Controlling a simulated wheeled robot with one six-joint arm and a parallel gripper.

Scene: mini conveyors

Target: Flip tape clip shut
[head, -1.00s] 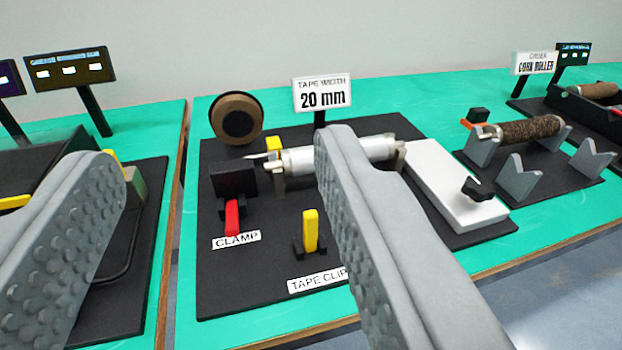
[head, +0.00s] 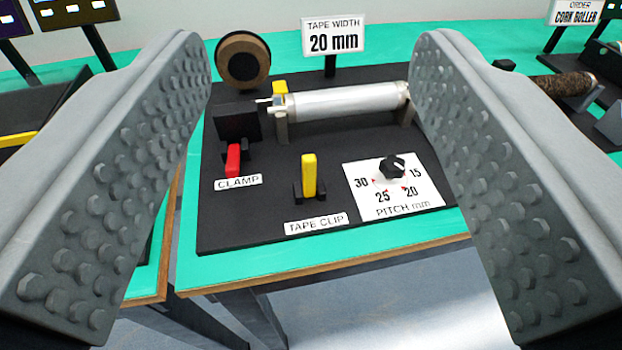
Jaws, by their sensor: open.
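The tape clip lever (head: 309,175) is yellow and stands upright in a small black bracket on the black board, behind the label "TAPE CLIP" (head: 316,223). My gripper (head: 318,60) is open and empty. Its two grey studded fingers stand wide apart at the left and right of the picture. The yellow lever shows in the gap between them, apart from both fingers.
Left of the lever is a red clamp lever (head: 233,160). Right is a pitch dial (head: 393,167) on a white plate. Behind lie a silver roller (head: 345,102), a brown tape roll (head: 242,62) and a "20 mm" sign (head: 333,36). Green table (head: 230,268) shows in front.

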